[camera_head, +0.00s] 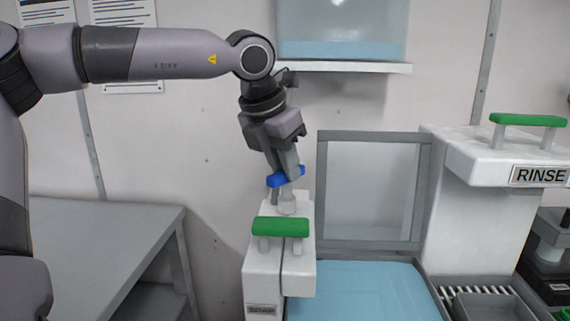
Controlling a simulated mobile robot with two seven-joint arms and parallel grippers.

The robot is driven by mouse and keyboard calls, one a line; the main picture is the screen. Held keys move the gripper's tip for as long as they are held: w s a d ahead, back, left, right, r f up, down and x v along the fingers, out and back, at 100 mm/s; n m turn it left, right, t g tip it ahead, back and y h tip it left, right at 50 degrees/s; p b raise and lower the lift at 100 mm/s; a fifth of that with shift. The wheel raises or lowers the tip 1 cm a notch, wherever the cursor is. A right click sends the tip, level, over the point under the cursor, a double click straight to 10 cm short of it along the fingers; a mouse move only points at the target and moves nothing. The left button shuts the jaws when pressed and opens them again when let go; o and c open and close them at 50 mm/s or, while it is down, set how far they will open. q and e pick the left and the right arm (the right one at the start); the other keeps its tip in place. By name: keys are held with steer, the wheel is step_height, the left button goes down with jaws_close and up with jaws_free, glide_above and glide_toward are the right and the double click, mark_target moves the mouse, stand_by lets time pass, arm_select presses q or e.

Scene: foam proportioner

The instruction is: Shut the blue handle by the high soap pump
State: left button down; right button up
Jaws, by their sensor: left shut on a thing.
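The blue handle (278,181) shows at the rear top of a white pump housing (263,272), above a pale valve fitting (288,207). My left gripper (287,175) points down from above and is shut on the blue handle; its fingers hide the handle's middle. A green handle (281,227) spans the front top of the same housing. The label on the housing's front is too small to read. My right gripper is not in view.
A blue-surfaced basin (365,290) with a grey-framed panel (322,190) behind it lies to the right. A white RINSE unit (470,150) with a green handle (528,120) stands further right. A shelf (345,67) holds a clear tank (342,25) above. A grey table (95,240) is at left.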

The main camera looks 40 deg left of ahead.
arm_select(q)
steer(key=m+h+p, duration=0.1)
steer(key=m, duration=0.2)
steer(key=m+h+p, duration=0.1)
steer(key=m+p, duration=0.1)
steer(key=m, duration=0.1)
steer(key=shift+a+r+g, duration=0.15)
steer(key=shift+a+g, duration=0.05)
steer(key=shift+g, duration=0.1)
steer(key=shift+w+a+m+g+h, duration=0.1)
steer(key=shift+m+g+h, duration=0.25)
steer(key=shift+m, duration=0.75)
steer(key=shift+w+m+g+h, duration=0.15)
steer(key=shift+m+h, duration=0.3)
steer(key=shift+m, duration=0.65)
steer(key=shift+s, duration=0.1)
steer(key=c, duration=1)
jaws_free()
steer(key=v, duration=0.7)
